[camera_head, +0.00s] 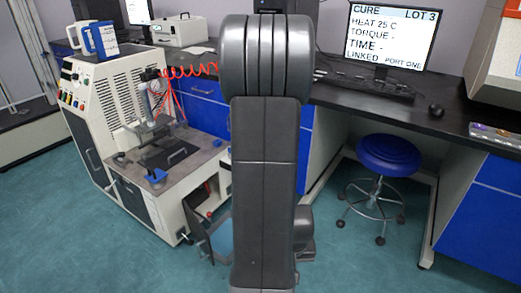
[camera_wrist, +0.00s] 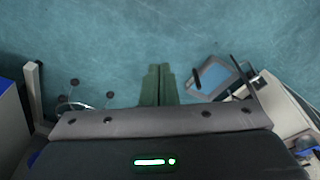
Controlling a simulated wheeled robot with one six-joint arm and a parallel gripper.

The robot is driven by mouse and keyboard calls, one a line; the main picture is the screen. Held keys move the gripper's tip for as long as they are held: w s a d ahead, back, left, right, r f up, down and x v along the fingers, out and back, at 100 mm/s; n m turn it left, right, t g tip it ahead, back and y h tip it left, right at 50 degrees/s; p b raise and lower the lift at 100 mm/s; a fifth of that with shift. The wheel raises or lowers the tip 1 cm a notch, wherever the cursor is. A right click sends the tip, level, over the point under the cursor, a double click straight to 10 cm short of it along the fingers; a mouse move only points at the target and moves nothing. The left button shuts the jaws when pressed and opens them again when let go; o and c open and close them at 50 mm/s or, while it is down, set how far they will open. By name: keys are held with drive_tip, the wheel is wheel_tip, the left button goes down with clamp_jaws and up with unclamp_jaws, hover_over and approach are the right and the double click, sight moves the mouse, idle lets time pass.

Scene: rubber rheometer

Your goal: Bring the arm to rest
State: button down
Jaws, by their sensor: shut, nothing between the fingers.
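My arm stands upright in the middle of the head view and hides part of the bench behind it. My gripper shows in the wrist view with its two greenish fingers (camera_wrist: 158,85) together and nothing between them. It points down over the bare teal floor. In the head view my gripper cannot be made out behind the arm.
The rheometer (camera_head: 110,110) stands at left, its lower door (camera_head: 207,238) open; the door also shows in the wrist view (camera_wrist: 212,76). A blue stool (camera_head: 388,153) stands at right under the black bench (camera_head: 445,118). A monitor (camera_head: 390,36) reads CURE, LOT 3. Floor is clear at front right.

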drive_tip(key=shift+w+a, duration=0.3)
drive_tip(key=shift+w, duration=0.05)
drive_tip(key=shift+s, duration=0.1)
